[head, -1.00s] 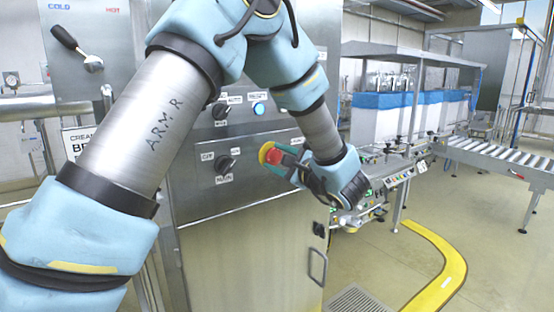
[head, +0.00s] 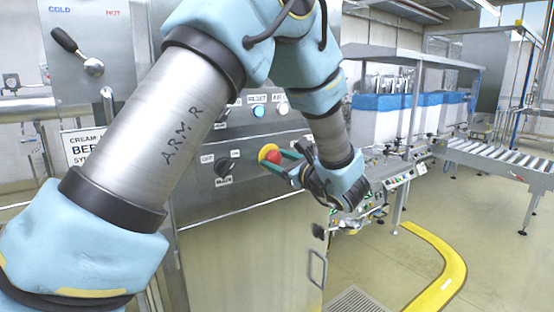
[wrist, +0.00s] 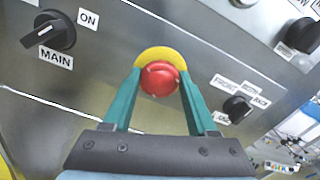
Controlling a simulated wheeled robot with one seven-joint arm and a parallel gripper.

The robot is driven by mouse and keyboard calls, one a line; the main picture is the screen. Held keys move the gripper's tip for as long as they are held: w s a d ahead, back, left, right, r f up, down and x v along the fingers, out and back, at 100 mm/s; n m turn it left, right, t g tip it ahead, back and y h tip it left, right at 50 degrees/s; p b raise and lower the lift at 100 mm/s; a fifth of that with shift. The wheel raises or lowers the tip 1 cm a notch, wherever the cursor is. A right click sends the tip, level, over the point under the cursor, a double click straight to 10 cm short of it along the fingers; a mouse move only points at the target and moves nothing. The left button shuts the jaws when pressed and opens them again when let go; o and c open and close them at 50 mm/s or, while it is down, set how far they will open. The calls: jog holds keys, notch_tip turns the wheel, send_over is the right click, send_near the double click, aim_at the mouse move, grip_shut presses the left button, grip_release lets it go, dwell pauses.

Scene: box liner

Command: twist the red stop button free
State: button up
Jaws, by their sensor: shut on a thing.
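The red stop button (head: 273,156) sits on a round yellow plate on the steel control panel. It also shows in the wrist view (wrist: 160,80), with the yellow plate (wrist: 154,54) showing behind its upper edge. My gripper (head: 283,162) reaches it from the right in the head view. Its two green fingers lie on opposite sides of the button in the wrist view (wrist: 161,78), shut on it. The button's sides at the fingertips are partly hidden.
A black MAIN selector switch (head: 224,167) is left of the button, and a lit blue reset button (head: 258,111) is above. Another black selector (wrist: 237,108) is close to the right finger in the wrist view. A cabinet handle (head: 317,268) is below.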

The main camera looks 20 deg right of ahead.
dwell(0.5)
jog(key=o, duration=1.4)
jog(key=s+b, duration=0.1)
jog(key=s, duration=0.2)
jog(key=s+d+b, duration=0.1)
jog(key=s, duration=0.3)
jog(key=s+d+b, duration=0.1)
jog(key=s, duration=0.2)
jog(key=shift+s, duration=0.25)
